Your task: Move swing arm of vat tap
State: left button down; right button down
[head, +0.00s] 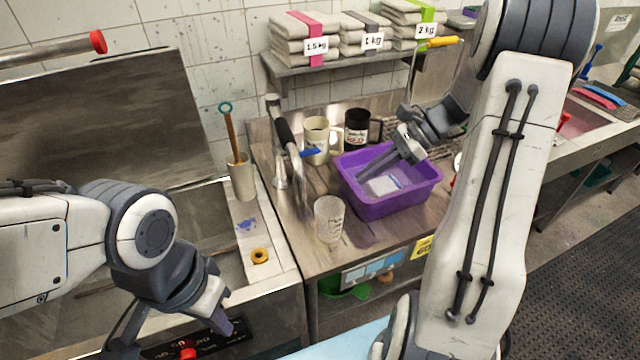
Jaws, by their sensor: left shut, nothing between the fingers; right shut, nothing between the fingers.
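A metal tap (271,108) stands at the back left corner of the wooden counter. Its swing arm (284,130) has a black sleeve and slants forward and down to the right, with a pipe end hanging over the counter. A blue lever (311,152) sticks out beside it. My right gripper (364,179) is shut and empty, pointing left and down over the purple tub, to the right of the swing arm and apart from it. My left gripper (223,326) is shut and empty, low in front of the vat's front edge, well away from the tap.
The purple tub (392,207) and a clear beaker (329,218) stand on the counter. A cream mug (316,136) and a black mug (356,127) stand behind.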

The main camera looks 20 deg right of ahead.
jog(key=w+a+f+m+p, duration=0.1)
jog(key=w+a+f+p, duration=0.2)
jog(key=a, duration=0.6)
notch_tip(320, 180, down, 3)
jog(key=shift+a+r+t+p, duration=0.2)
jog(key=shift+a+t+p, duration=0.1)
jog(key=shift+p, duration=0.85)
